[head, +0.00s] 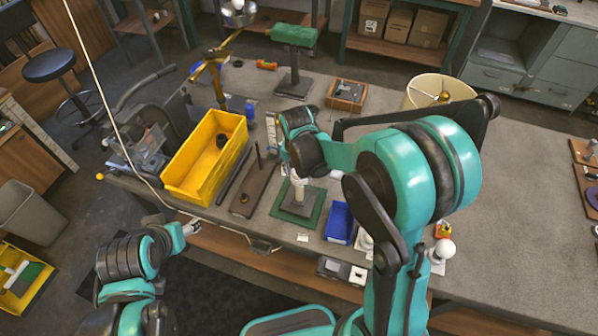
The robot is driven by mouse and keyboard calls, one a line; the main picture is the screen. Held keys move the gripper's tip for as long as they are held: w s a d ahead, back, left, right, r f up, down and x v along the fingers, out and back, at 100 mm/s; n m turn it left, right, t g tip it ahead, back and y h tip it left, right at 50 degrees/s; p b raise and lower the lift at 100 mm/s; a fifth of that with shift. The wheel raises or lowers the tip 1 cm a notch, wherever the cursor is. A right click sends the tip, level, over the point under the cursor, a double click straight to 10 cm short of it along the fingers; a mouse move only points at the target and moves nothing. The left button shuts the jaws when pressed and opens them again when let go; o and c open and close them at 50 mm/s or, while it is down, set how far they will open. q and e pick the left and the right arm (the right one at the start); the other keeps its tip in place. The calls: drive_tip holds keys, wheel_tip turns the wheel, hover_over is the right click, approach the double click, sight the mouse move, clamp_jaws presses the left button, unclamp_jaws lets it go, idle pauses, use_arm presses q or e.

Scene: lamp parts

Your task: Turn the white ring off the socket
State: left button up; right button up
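A pale, upright socket post (299,197) stands on a dark base on a green mat (280,212) near the table's front edge. My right gripper (298,179) points down at the top of this post. The gripper and wrist cover most of the top, so I cannot make out the white ring clearly or tell whether the fingers are closed on it. My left gripper (192,228) is low at the table's front edge, left of the mat and apart from the post. It is too small to tell whether it is open.
A yellow bin (179,187) stands left of the mat, with a dark wooden block (246,196) between. A blue bin (340,222) is close on the right. A white bulb (445,249) stands farther right. A cream lampshade (422,88) is behind my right arm. The table's right side is mostly clear.

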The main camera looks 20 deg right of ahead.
drive_tip(key=shift+n+b, duration=0.3)
drive_tip(key=shift+n, duration=1.2)
drive_tip(key=o, duration=1.2)
drive_tip(key=shift+c, duration=0.2)
